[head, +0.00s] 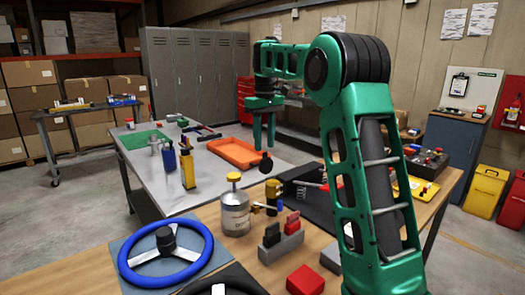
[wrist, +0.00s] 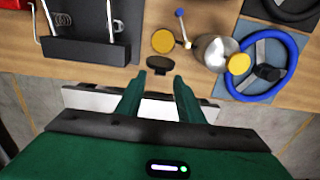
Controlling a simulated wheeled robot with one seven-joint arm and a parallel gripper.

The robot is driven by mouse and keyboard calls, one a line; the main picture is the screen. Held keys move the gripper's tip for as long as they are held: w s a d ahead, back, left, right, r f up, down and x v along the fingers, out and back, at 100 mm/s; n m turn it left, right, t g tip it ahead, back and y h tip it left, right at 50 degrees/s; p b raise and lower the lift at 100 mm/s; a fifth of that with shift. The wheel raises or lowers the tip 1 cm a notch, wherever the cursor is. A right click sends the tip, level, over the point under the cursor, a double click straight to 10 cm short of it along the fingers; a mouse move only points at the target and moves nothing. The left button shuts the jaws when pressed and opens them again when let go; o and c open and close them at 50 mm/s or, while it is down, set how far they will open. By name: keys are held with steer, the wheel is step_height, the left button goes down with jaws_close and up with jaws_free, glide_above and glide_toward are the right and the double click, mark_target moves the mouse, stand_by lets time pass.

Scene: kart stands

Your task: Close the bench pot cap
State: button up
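A small yellow pot (head: 273,192) stands on the wooden bench; its round yellow face shows in the wrist view (wrist: 164,41). A dark round cap (head: 266,164) is raised behind it, off the pot's top; it also shows in the wrist view (wrist: 158,67). The hinge between them is not clear. My gripper (head: 264,146) hangs fingers down above and behind the cap. In the wrist view the fingers (wrist: 160,80) are spread with nothing between them, and the cap is just past their tips. Whether they touch it I cannot tell.
A metal canister (head: 235,213) with a yellow lid stands left of the pot. A blue steering wheel (head: 133,262), a grey block with upright pieces (head: 281,245) and a black tray (head: 309,204) are nearby. An orange tray (head: 236,153) lies on the metal table behind.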

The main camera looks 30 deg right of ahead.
mark_target(266, 163)
steer(key=shift+f, duration=1.4)
jaws_close()
